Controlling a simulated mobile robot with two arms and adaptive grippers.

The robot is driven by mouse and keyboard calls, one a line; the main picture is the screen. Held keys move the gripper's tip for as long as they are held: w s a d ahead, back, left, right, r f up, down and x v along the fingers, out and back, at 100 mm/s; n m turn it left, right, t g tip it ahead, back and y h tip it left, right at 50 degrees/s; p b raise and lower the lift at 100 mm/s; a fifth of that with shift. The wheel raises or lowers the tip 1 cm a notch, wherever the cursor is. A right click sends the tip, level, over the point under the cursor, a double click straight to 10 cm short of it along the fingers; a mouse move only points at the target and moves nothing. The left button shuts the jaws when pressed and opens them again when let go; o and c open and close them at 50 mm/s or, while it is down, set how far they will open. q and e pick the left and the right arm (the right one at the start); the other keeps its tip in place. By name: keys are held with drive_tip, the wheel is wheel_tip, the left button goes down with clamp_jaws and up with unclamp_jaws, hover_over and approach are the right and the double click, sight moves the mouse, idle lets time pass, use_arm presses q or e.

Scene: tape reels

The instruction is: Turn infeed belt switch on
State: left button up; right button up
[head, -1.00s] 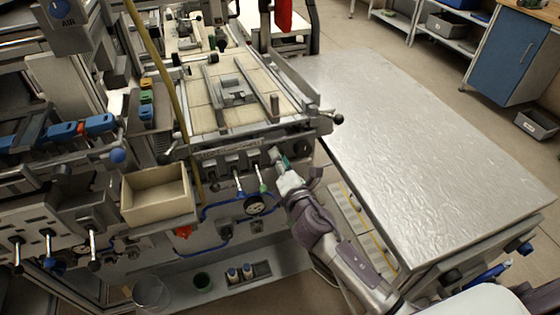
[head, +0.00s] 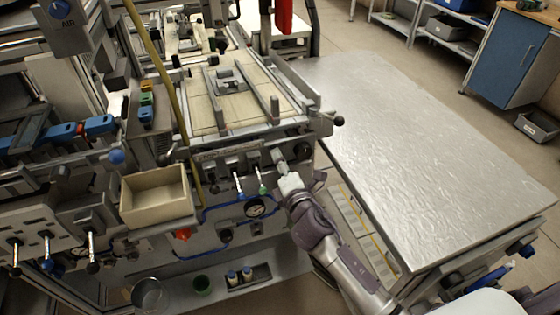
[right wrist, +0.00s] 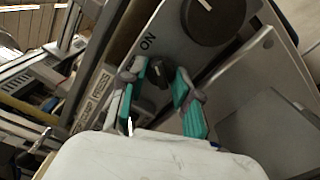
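The small black switch knob (right wrist: 159,73) is on a grey panel in the right wrist view, with the word ON printed beside it. My right gripper (right wrist: 160,88) has teal finger pads on both sides of this knob. The fingers are apart, with visible gaps to the knob, so it looks open and not clamped. In the head view my right gripper (head: 281,160) reaches the front panel of the machine (head: 235,163) near its right end, and the switch there is hidden or too small to make out. My left gripper is not in view.
A large black dial (right wrist: 214,18) sits close to the knob. A beige bin (head: 156,195) is further left. A bare metal table (head: 430,150) stands right.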

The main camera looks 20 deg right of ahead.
drive_tip(key=shift+o, duration=0.6)
drive_tip(key=s, duration=1.2)
drive_tip(key=shift+d, duration=0.2)
